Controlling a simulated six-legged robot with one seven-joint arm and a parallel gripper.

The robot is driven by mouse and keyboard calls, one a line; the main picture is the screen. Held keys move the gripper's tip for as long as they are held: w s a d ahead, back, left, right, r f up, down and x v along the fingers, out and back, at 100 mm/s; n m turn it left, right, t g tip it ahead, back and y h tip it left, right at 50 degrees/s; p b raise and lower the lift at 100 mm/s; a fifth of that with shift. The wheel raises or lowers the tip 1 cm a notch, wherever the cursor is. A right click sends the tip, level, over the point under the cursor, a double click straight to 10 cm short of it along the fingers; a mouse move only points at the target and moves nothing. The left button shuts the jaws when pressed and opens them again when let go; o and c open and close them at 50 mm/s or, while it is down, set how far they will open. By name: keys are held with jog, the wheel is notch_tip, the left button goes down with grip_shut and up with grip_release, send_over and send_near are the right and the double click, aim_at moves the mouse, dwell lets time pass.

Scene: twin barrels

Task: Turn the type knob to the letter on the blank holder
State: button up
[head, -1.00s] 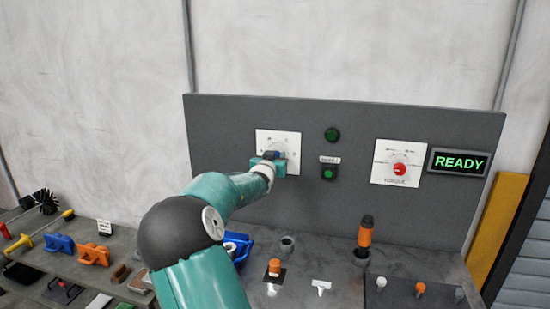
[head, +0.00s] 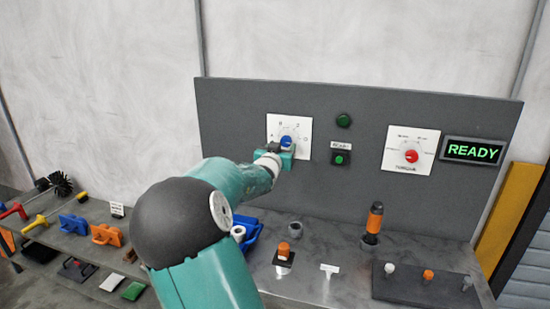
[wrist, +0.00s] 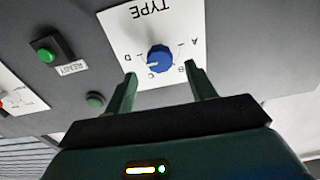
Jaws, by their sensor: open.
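The blue type knob (head: 286,142) sits on a white plate (head: 305,127) on the grey panel. In the wrist view the knob (wrist: 160,57) appears upside down, ringed by the letters A, B, C and D. Its white mark points toward the C and D side; I cannot tell exactly which letter. My gripper (wrist: 162,76) is open, its fingers apart and just short of the knob, with nothing between them. In the head view my gripper (head: 285,154) is at the plate's lower edge. I cannot identify the blank holder or read a letter on it.
A red torque knob (head: 411,156), green buttons (head: 340,159) and a lit READY display (head: 473,151) are to the right. An orange-and-black tool (head: 374,221) stands on the bench below. Blue and orange items (head: 106,235) lie at left.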

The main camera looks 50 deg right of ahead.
jog(key=v, duration=0.8)
dwell(0.4)
